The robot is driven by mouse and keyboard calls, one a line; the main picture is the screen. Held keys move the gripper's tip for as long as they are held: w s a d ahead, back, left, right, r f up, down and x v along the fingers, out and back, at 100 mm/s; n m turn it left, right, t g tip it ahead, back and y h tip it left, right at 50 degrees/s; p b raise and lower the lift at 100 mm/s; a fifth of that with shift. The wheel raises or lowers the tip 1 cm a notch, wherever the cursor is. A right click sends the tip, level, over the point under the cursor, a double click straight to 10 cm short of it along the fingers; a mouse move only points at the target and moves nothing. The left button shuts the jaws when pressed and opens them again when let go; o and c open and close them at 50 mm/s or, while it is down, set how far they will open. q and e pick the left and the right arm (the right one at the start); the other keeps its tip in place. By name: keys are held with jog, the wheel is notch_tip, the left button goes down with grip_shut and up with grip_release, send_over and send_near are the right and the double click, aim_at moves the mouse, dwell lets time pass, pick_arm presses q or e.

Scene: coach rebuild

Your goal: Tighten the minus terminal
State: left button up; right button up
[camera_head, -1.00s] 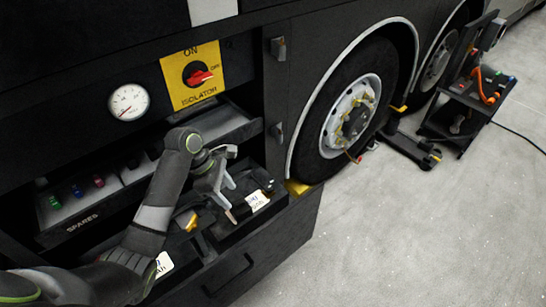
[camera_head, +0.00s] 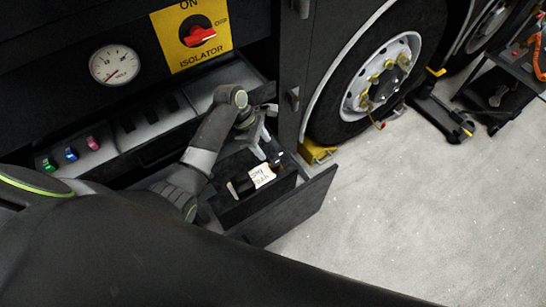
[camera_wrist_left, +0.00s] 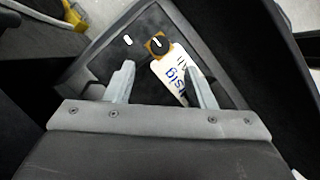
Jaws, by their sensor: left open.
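A dark battery (camera_head: 240,188) sits in the open bay; its top also shows in the left wrist view (camera_wrist_left: 113,55). A white dash marks the top beside the minus terminal (camera_wrist_left: 157,45), a black knob with a white line on a brass-coloured clamp. A white handwritten tag (camera_wrist_left: 172,75) lies against the clamp and also shows in the head view (camera_head: 262,175). My left gripper (camera_head: 262,146) is open and empty above the battery. In the left wrist view its fingers (camera_wrist_left: 160,72) stand apart, with the knob beyond the gap. My right gripper is not in view.
Above the bay are a gauge (camera_head: 115,65) and a red isolator switch (camera_head: 200,36) on a yellow plate. Small coloured spares (camera_head: 71,154) lie in a tray at left. The bay's front wall (camera_head: 290,208) stands close to my left arm. A dark arm of mine crosses the foreground.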

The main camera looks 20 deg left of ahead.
aim_at(275, 162)
pick_arm(q)
jog(key=x, duration=0.3)
jog(key=shift+d+f, duration=0.2)
jog(key=shift+f, duration=0.1)
jog(key=x, duration=0.3)
jog(key=shift+f, duration=0.15)
jog(key=shift+d+f, duration=0.3)
jog(key=shift+f, duration=0.25)
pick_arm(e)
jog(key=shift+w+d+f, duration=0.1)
pick_arm(q)
jog(key=shift+c, duration=0.2)
jog(key=c, duration=0.9)
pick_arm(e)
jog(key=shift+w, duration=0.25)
